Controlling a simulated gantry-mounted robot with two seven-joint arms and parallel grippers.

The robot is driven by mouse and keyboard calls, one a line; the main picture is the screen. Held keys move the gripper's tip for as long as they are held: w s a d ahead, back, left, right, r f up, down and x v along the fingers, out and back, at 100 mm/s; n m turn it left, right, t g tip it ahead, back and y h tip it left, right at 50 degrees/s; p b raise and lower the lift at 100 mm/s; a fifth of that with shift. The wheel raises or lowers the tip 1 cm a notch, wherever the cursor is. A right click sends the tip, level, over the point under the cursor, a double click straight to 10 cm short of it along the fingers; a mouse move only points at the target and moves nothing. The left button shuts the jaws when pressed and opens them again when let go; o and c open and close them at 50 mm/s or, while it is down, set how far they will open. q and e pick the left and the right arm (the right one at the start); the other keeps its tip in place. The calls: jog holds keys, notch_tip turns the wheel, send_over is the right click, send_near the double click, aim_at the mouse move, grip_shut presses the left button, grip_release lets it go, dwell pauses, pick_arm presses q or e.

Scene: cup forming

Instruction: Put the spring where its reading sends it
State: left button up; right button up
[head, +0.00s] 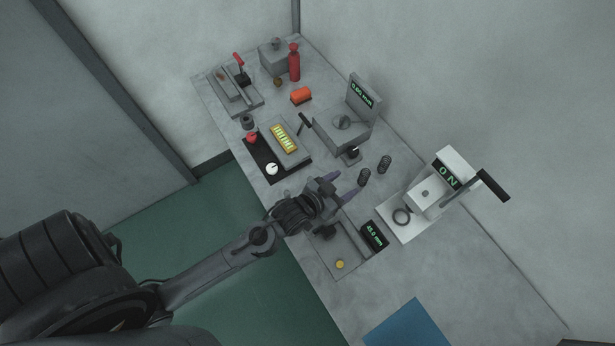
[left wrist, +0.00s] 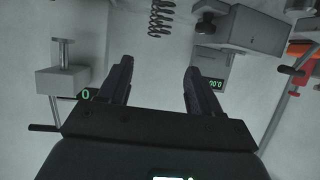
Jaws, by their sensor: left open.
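A white lever device (head: 420,198) has a display (head: 447,175) that seems to read "0 N". A grey gauge (head: 345,128) reads about 0.00 mm. A small black display (head: 375,235) reads about 45.0 mm. My right gripper is not visible.
A grey tray (head: 353,268) with a yellow round piece lies under my left wrist. A blue mat (head: 408,325) lies at the near end.

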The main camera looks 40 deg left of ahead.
pick_arm(q)
jog(key=s+a+g, duration=0.1)
jog(key=s+g, duration=0.4)
jog(key=s, duration=0.5)
jog(key=s+a+r+g+y, duration=0.1)
jog(key=s+g, duration=0.3)
jog(key=s, duration=0.6)
jog(key=shift+a+r+m+g, duration=0.15)
jog(key=shift+a+m+g, duration=0.25)
jog(key=shift+a, duration=0.35)
